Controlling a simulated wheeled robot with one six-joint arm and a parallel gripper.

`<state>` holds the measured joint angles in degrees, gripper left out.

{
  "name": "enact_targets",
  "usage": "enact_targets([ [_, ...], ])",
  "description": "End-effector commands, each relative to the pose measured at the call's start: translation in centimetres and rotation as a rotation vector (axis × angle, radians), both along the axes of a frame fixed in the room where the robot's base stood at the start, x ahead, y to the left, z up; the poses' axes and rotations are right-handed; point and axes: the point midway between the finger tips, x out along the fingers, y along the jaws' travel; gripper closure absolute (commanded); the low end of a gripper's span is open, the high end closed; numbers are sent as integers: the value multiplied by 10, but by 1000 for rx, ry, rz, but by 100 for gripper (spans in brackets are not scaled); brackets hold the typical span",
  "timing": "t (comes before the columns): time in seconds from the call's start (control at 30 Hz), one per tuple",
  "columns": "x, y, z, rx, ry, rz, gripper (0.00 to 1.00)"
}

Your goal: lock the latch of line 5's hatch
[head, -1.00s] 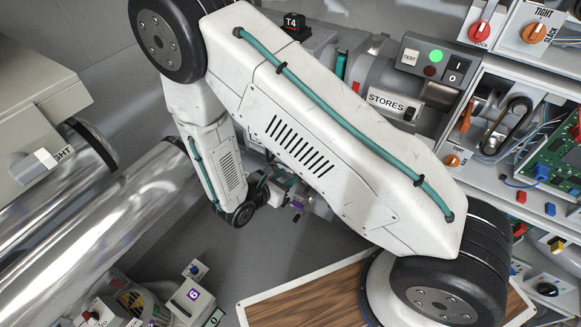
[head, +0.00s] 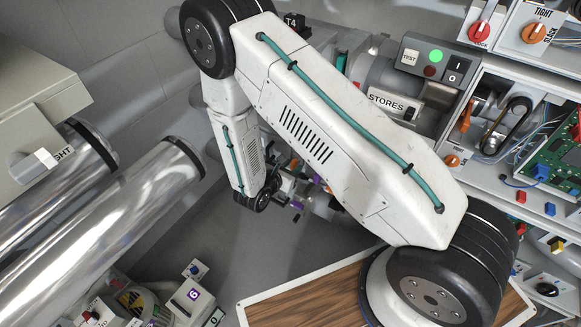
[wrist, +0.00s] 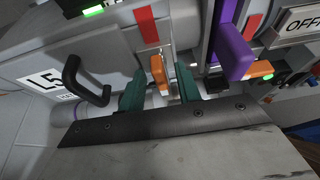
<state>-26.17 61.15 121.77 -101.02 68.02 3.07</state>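The line 5 hatch (wrist: 110,55) fills the left of the wrist view, with an L5 label (wrist: 46,80) and a black handle (wrist: 84,80). Its orange latch lever (wrist: 158,74) stands at the hatch's right edge, below a red mark (wrist: 146,26). My gripper (wrist: 161,88) has its two teal fingers apart, one on each side of the lever. Gaps seem to show beside the lever; whether a finger touches it is unclear. In the head view my arm hides most of the hatch and latch.
A purple lever (wrist: 232,52) and another orange lever (wrist: 258,69) stand close to the right of my gripper. An OFF label (wrist: 300,20) is beyond them. In the head view, a STORES unit (head: 392,103) and a wooden-topped board (head: 310,295) lie near my arm.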

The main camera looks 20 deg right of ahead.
Motion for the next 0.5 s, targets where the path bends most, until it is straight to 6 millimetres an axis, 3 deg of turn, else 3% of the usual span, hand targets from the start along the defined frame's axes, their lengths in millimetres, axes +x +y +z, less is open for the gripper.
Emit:
enact_targets([
  [0.03, 0, 0, 0, 0, 0, 0, 66],
  [0.17, 0, 0, 0, 0, 0, 0, 100],
  [0.5, -1, 0, 0, 14, -19, 0, 100],
])
